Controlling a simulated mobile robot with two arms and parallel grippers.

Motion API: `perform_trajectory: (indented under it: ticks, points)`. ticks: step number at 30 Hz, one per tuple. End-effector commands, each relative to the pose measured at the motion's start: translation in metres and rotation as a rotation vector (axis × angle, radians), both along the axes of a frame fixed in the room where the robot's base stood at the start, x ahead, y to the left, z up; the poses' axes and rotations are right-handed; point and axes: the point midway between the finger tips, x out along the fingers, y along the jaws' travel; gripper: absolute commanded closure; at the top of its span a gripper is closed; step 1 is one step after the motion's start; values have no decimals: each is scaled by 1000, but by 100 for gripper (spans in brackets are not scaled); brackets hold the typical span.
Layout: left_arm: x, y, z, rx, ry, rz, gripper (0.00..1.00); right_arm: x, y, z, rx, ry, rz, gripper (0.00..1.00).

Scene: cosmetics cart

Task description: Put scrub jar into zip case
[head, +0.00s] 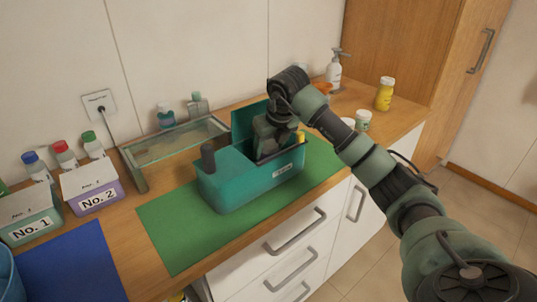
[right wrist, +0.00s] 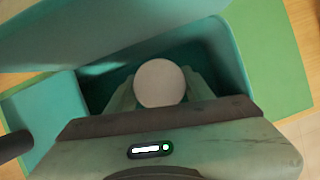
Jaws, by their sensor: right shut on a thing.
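The zip case is a teal box (head: 235,188) on the green mat, with its lid (head: 243,122) raised and a small label on the front. My right gripper (head: 276,143) reaches down into the case's open right part. In the right wrist view its fingers are shut on the sides of a jar with a round, pale lid (right wrist: 160,83), which I take to be the scrub jar. The jar is within the case's walls; whether it touches the bottom is hidden. The head view hides the jar behind the gripper. My left gripper is not in view.
The green mat (head: 175,235) is clear to the left front. A glass-topped box (head: 175,143) stands behind. Boxes No. 1 (head: 30,222) and No. 2 (head: 92,188) are at left. A white-lidded jar (head: 363,121), a yellow bottle (head: 384,95) and a pump bottle (head: 334,72) stand at right.

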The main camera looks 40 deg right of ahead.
Motion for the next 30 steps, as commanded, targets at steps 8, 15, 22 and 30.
perform_trajectory:
  ticks: [8,15,22,30]
  points:
    - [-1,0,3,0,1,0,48,0,0,-27,1,-1,0,93]
    - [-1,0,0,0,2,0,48,0,0,-30,0,0,0,93]
    - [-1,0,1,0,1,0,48,0,0,-30,0,1,0,27]
    - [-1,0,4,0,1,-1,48,0,0,-26,1,1,0,27]
